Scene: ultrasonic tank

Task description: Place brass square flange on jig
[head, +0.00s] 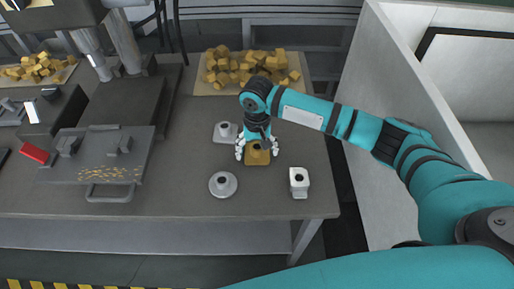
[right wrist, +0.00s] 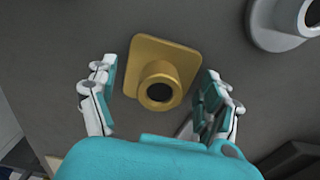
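The brass square flange (head: 257,154) lies on the grey table, a square plate with a round, hollow boss. It also shows in the right wrist view (right wrist: 177,55). My right gripper (head: 257,150) is open above it, its fingers on either side of the flange. In the right wrist view the fingers (right wrist: 160,88) stand apart with gaps to the flange, and nothing is held. I cannot tell which thing is the jig. My left gripper is not in view.
Close around stand a grey square flange (head: 222,133), a grey round flange (head: 223,185) and a white block-like part (head: 299,183). A tray of brass blocks (head: 292,88) lies behind. A grey plate with a handle (head: 80,170) is left. A light wall (head: 365,100) rises right.

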